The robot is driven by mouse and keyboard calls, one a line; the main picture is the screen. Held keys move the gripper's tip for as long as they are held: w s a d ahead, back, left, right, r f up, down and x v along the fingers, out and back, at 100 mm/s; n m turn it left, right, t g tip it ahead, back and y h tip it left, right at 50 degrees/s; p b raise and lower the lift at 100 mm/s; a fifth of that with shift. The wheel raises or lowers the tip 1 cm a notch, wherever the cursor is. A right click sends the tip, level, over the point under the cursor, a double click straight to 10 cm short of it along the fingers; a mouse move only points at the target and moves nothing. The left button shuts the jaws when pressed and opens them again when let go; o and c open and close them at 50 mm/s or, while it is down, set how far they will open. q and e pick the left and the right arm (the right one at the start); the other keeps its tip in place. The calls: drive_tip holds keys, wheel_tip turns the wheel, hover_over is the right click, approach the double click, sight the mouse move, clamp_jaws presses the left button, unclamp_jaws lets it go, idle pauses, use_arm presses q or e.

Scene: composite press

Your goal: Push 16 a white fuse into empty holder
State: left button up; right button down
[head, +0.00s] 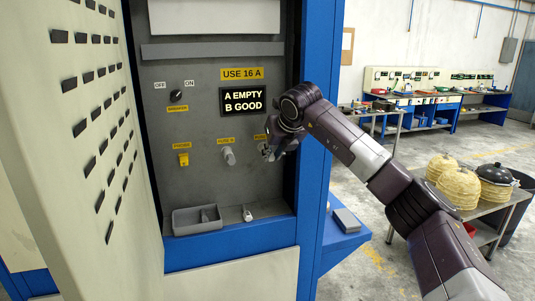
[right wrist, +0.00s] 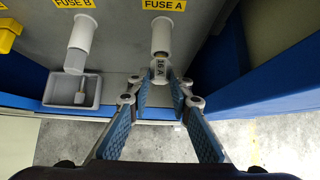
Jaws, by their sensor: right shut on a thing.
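The white fuse marked 16 A (right wrist: 159,69) is between the fingertips of my right gripper (right wrist: 160,82) in the right wrist view. My right gripper is shut on it. The fuse lines up with the white tubular fuse A holder (right wrist: 161,37); its far end is at the holder's mouth, and I cannot tell how far inside it is. In the head view my right gripper (head: 271,152) is at the panel's right side and hides most of the fuse A holder and the fuse. My left gripper is not in view.
The fuse B holder (head: 229,156) is left of my right gripper. A yellow probe (head: 183,159) is further left. A grey tray (head: 180,224) and a small white piece (head: 247,215) are on the ledge below. The screen (head: 248,101) reads "A EMPTY, B GOOD". An open door (head: 75,200) stands at left.

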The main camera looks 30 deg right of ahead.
drive_tip(key=shift+w+d, duration=0.1)
drive_tip(key=shift+w, duration=0.3)
idle(0.7)
drive_tip(key=c, duration=1.7)
unclamp_jaws()
